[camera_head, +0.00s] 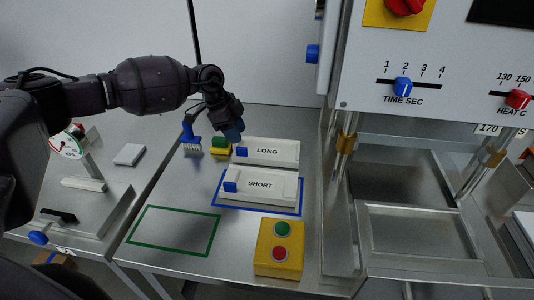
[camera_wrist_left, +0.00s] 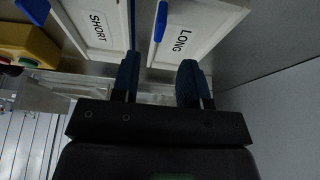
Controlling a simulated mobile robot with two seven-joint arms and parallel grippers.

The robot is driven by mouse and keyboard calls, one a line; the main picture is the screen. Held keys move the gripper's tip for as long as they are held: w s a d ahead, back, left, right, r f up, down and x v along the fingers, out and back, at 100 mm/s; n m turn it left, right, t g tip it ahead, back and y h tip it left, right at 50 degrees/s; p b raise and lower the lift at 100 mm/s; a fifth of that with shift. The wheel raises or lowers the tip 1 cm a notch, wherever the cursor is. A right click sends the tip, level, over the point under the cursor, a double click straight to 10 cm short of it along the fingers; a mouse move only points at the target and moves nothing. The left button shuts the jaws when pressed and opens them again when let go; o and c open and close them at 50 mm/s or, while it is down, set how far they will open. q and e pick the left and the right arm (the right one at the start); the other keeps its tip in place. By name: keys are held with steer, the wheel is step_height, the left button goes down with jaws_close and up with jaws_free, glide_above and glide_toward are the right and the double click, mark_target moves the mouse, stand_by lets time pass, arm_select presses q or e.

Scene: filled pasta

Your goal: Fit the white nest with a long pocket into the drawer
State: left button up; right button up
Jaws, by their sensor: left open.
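The white nest marked LONG (camera_head: 285,157) lies flat on the metal table, behind the white nest marked SHORT (camera_head: 275,194). Each has a blue tab at its left end. My left gripper (camera_head: 233,131) is above the left end of the LONG nest, with blue fingertips pointing down. In the left wrist view the gripper (camera_wrist_left: 158,78) is open and empty, and the LONG nest (camera_wrist_left: 205,22) with its blue tab (camera_wrist_left: 160,20) is beyond the fingers. The SHORT nest (camera_wrist_left: 105,30) is beside it. The drawer (camera_head: 415,232) is a metal frame under the machine at right. My right gripper is out of view.
A blue outline (camera_head: 232,207) surrounds the SHORT nest; a green outline (camera_head: 170,248) on the table is empty. A yellow button box (camera_head: 262,262) stands in front. A metal post (camera_head: 343,155) stands beside the drawer.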

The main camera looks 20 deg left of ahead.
mark_target(243, 148)
arm_select(q)
steer(key=shift+x, duration=0.85)
steer(key=x, duration=0.3)
steer(key=b+x, duration=0.1)
steer(key=shift+s+a+f, duration=0.15)
steer(key=shift+s+f, duration=0.1)
steer(key=shift+f, duration=0.15)
steer(key=shift+w+f, duration=0.1)
steer(key=shift+f, duration=0.15)
steer(key=shift+c, duration=0.3)
steer(key=shift+r, duration=0.1)
jaws_close()
